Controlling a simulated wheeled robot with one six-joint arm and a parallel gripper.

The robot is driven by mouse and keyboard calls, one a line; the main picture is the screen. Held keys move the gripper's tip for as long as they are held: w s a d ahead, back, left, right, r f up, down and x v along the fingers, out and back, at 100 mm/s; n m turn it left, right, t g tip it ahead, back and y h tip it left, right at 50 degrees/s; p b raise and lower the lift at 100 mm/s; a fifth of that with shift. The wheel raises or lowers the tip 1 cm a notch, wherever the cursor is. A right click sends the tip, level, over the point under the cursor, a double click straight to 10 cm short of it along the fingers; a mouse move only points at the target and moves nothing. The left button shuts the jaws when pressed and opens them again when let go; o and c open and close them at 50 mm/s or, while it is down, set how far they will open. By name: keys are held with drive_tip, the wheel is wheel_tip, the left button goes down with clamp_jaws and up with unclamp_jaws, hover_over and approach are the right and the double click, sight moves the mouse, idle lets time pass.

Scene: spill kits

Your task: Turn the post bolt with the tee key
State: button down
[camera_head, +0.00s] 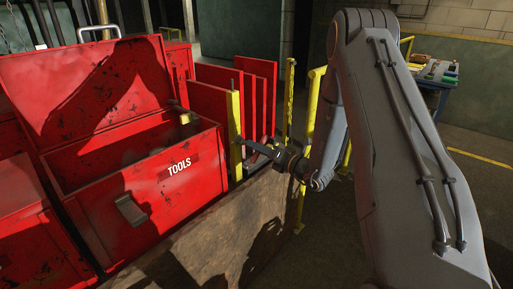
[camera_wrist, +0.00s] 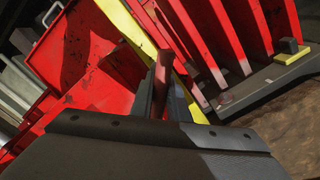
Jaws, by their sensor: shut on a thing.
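My gripper (camera_head: 254,150) is beside a yellow post (camera_head: 236,125) at the right end of the red tool box. In the wrist view the gripper (camera_wrist: 166,90) is shut on a reddish-brown bar, which looks like the handle of the tee key (camera_wrist: 163,62). The yellow post (camera_wrist: 128,22) runs slanted just behind the fingers. I cannot tell whether the key touches the post. The lower part of the key is hidden by the gripper, and I cannot make out the post bolt.
The open red tool box (camera_head: 100,190) stands at left, marked TOOLS. Upright red panels (camera_head: 262,85) stand behind the post. A brown board (camera_head: 220,235) lies in front. A dark block (camera_wrist: 289,45) sits on a yellow strip. A blue table (camera_head: 440,82) stands far right; the floor before it is clear.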

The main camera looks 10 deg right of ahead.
drive_tip(key=shift+m, duration=0.5)
drive_tip(key=shift+m+p, duration=0.3)
drive_tip(key=shift+m, duration=0.2)
drive_tip(key=shift+m, duration=0.6)
drive_tip(key=shift+m+p, duration=0.3)
drive_tip(key=shift+m, duration=0.3)
